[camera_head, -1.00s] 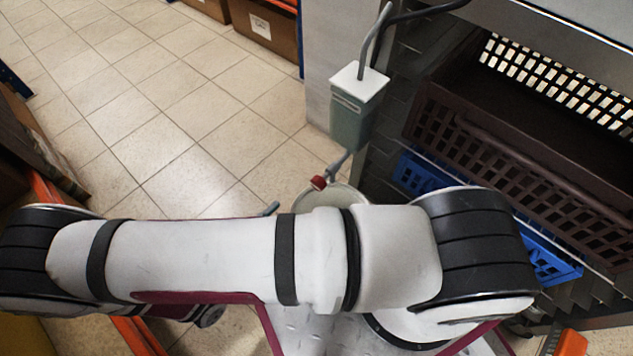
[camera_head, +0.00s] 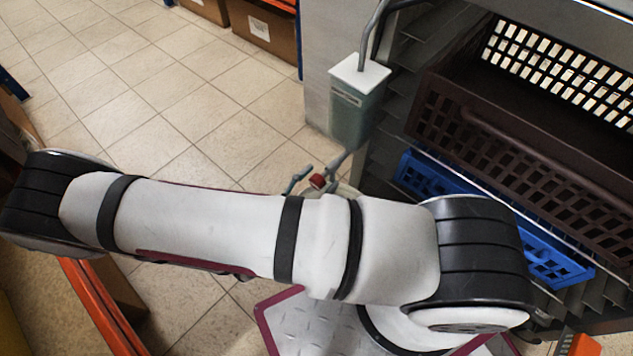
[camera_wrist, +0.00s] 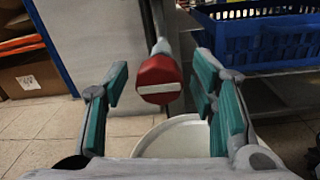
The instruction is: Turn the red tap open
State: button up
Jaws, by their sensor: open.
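The red tap (camera_wrist: 158,76) is a round red knob with a white bar lying level across its face. In the wrist view it sits ahead of my gripper (camera_wrist: 158,95), between the two teal-padded fingers and apart from both. My gripper is open and empty. In the head view the red tap (camera_head: 318,181) hangs on a grey pipe below a grey-green box with a white lid (camera_head: 357,100). One fingertip of my gripper (camera_head: 299,178) shows just left of the tap; the rest is hidden behind my arm.
A pale round basin (camera_wrist: 180,135) is below the tap. A blue crate (camera_head: 440,185) and a dark brown crate (camera_head: 500,135) stand on the rack to the right. Cardboard boxes (camera_head: 262,27) are at the back. The tiled floor (camera_head: 160,90) at left is clear.

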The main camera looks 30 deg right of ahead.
jog(key=c, duration=1.2)
jog(key=shift+o, duration=0.2)
jog(key=shift+n+p, duration=0.3)
jog(key=shift+p, duration=0.05)
jog(key=n+p, duration=0.2)
jog(key=n, duration=0.1)
jog(key=shift+r+n+p, duration=0.1)
jog(key=shift+n+p, duration=0.2)
jog(key=n+p, duration=0.2)
jog(key=n, duration=0.2)
jog(key=n+p, duration=0.1)
jog(key=n, duration=0.3)
jog(key=shift+n+g, duration=0.4)
jog(key=shift+n, duration=2.2)
